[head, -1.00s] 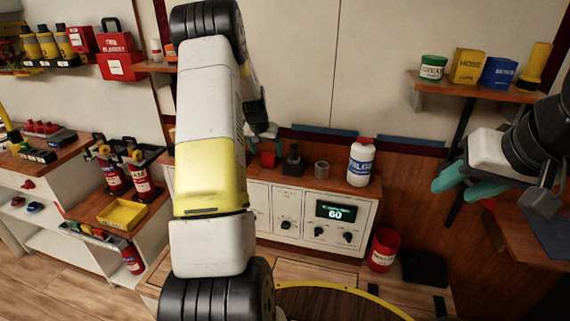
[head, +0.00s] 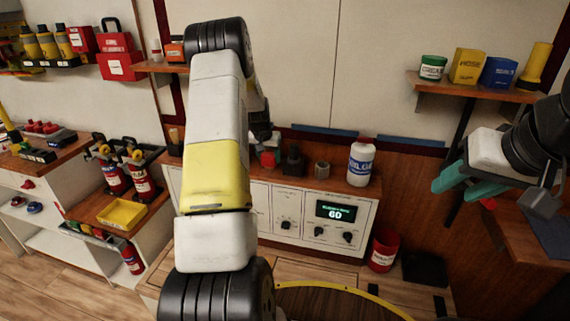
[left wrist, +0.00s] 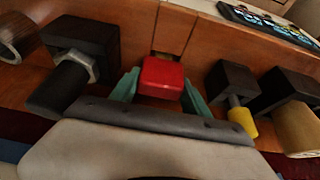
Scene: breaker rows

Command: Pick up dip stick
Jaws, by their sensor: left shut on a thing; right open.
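A red block-shaped piece (left wrist: 162,78) sits between the green fingers of my left gripper (left wrist: 160,92), which is shut on it. In the head view the red piece (head: 269,158) is at the back of the wooden counter, and my left arm hides most of that gripper. I cannot tell whether the red piece is the dip stick's handle; no shaft is visible. My right gripper (head: 468,184) is open and empty, at the right, away from the counter.
Beside the red piece stand black blocks with a nut-fitted rod (left wrist: 76,68) and a yellow-tipped rod (left wrist: 240,115). A white bottle (head: 361,162) and a grey ring (head: 322,169) are on the counter.

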